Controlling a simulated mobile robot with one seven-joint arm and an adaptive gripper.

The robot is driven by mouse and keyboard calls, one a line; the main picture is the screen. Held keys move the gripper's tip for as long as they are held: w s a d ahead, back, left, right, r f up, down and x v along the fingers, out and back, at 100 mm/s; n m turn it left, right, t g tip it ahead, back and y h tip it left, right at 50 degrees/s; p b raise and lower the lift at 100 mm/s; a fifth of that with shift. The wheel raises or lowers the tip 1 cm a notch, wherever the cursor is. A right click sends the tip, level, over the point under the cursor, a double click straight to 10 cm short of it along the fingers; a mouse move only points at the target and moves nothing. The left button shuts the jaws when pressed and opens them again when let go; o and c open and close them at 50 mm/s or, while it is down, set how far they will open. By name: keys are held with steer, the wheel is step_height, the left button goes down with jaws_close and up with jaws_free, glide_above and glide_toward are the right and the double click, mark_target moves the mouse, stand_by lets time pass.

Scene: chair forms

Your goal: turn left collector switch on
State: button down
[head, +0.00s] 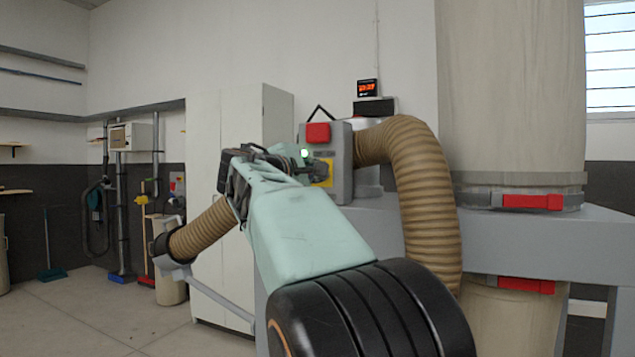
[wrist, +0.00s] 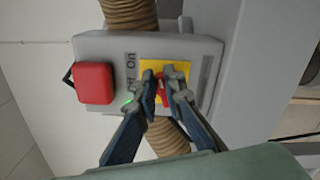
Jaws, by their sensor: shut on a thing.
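The collector switch is a red knob (wrist: 164,93) on a yellow plate (wrist: 153,67), set in a grey box (wrist: 207,46). In the head view the yellow plate (head: 327,174) shows at the front of the grey box (head: 343,157). My gripper (wrist: 165,86) is shut on the red knob, one finger on each side, and its fingers hide part of it. In the head view my gripper (head: 309,168) reaches the box, and the knob is hidden. On and Off lettering (wrist: 131,62) is beside the plate. A green light (wrist: 128,101) is lit near the left finger.
A red block (wrist: 93,83) sits on the same box. A brown ribbed hose (head: 425,190) curves close to the right of my arm. A grey frame (head: 520,230) with a large bag stands at right. A white cabinet (head: 265,120) stands behind. Open floor lies at left.

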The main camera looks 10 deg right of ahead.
steer(key=shift+f+m+b, duration=0.2)
steer(key=shift+m+b, duration=0.4)
steer(key=shift+m, duration=0.25)
steer(key=shift+f+m+b, duration=0.15)
steer(key=shift+m+b, duration=0.4)
steer(key=shift+m, duration=0.3)
steer(key=c, duration=2)
jaws_free()
steer(key=v, duration=1.2)
